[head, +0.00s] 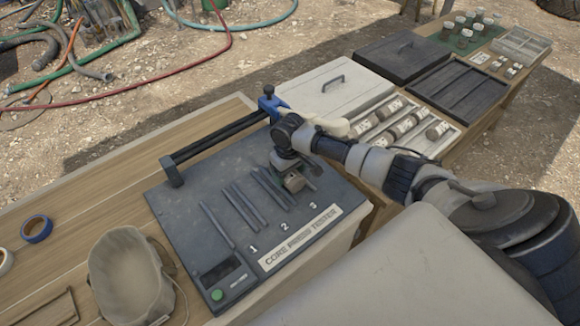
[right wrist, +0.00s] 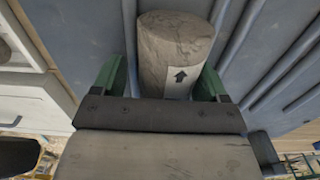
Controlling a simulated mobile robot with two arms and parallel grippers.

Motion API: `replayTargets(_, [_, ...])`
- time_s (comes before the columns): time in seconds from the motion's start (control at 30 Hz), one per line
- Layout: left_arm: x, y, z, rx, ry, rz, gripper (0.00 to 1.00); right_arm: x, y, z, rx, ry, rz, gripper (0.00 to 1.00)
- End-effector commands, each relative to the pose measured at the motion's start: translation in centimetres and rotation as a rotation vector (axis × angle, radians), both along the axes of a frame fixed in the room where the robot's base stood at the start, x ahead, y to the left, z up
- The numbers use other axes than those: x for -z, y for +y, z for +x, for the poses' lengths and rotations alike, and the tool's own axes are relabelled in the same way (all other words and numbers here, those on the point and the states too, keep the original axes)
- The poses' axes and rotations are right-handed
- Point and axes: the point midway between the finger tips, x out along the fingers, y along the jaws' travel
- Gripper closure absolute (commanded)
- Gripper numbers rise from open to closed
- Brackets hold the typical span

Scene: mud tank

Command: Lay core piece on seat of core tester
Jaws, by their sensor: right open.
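The core tester (head: 185,215) is a dark grey slab with pairs of raised rails marked 1, 2 and 3 and a label along its front edge. A grey-brown core piece (right wrist: 175,50) with a white arrow label lies on the tester's surface in the right wrist view, between my gripper's green fingers. My right gripper (head: 291,180) is low over the rails near number 3. In the right wrist view its fingers (right wrist: 162,78) are open, one on each side of the core. The arm partly hides that seat in the head view. My left gripper is not in view.
A tray (head: 446,148) with several labelled cores stands right of the tester, beside a white lidded box (head: 315,95). A black bar (head: 220,137) spans the tester's back. A beige bag (head: 125,275) and blue tape (head: 37,229) lie on the wooden table at left.

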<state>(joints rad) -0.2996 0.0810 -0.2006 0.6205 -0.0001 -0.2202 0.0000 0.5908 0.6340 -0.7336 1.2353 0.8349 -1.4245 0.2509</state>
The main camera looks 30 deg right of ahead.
Motion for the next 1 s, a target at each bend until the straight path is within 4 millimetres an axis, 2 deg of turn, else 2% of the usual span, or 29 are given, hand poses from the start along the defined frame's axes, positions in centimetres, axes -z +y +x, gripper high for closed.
replayTargets(0.03, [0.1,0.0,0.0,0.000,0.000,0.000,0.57,0.8,0.9,-0.6,-0.011,0.016,0.012,0.12])
replayTargets(0.17, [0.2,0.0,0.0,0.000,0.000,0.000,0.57,1.0,0.9,-0.7,-0.011,0.019,0.013,0.12])
replayTargets(0.33, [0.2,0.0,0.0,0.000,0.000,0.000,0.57,0.1,0.9,-0.6,-0.011,0.016,0.013,0.12])
replayTargets(0.8, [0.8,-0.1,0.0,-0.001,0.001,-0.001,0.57,-9.0,-0.1,-0.3,-0.001,-0.002,0.004,0.12])
replayTargets(1.0, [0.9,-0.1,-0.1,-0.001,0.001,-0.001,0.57,-10.6,-0.2,-0.4,0.001,-0.001,0.002,0.12])
